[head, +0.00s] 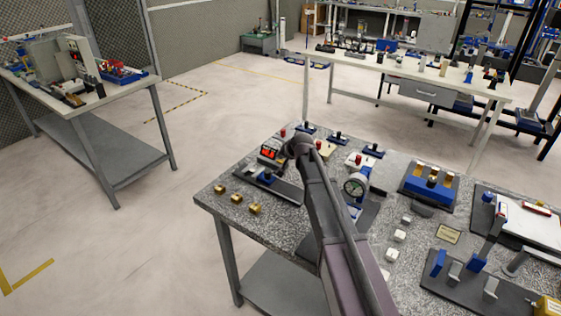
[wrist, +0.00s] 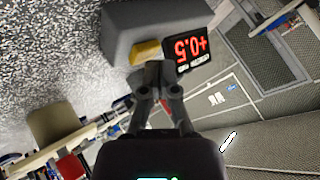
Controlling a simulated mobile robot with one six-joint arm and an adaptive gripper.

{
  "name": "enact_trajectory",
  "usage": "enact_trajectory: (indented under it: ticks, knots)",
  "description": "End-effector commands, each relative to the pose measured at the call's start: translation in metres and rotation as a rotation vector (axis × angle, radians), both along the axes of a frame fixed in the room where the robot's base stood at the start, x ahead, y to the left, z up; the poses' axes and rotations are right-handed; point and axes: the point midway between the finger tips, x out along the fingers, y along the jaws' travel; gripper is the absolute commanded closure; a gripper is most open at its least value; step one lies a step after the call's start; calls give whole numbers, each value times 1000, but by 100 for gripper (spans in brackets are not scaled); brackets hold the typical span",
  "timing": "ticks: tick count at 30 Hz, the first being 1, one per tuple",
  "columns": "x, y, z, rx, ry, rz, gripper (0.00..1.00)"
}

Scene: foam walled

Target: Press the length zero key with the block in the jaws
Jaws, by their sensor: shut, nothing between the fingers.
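A dark grey instrument (wrist: 130,30) fills the top of the wrist view. Its red digital display (wrist: 188,50) shows +0.5, seen upside down. A yellow key (wrist: 146,51) sits on its face beside the display; I cannot read a label on it. My gripper (wrist: 157,72) is shut, with its fingertips together just below the yellow key in the picture; I cannot tell if they touch it. I see no block in the jaws. In the head view the instrument (head: 269,155) stands at the table's far left, and my arm hides the gripper.
Several brass blocks, one at the left front (head: 254,208), sit on the speckled table (head: 290,225). A round dial gauge (head: 355,185) stands right of my arm. Red-topped and blue fixtures line the back. Trays and white blocks (head: 399,236) fill the right side.

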Motion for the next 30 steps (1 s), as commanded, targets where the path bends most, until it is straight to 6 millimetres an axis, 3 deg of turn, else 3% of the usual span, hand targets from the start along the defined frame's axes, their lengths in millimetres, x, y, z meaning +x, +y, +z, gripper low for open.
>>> enact_trajectory:
  ticks: [30]
  knots:
    - [0, 1, -8, 0, 0, 2, 100]
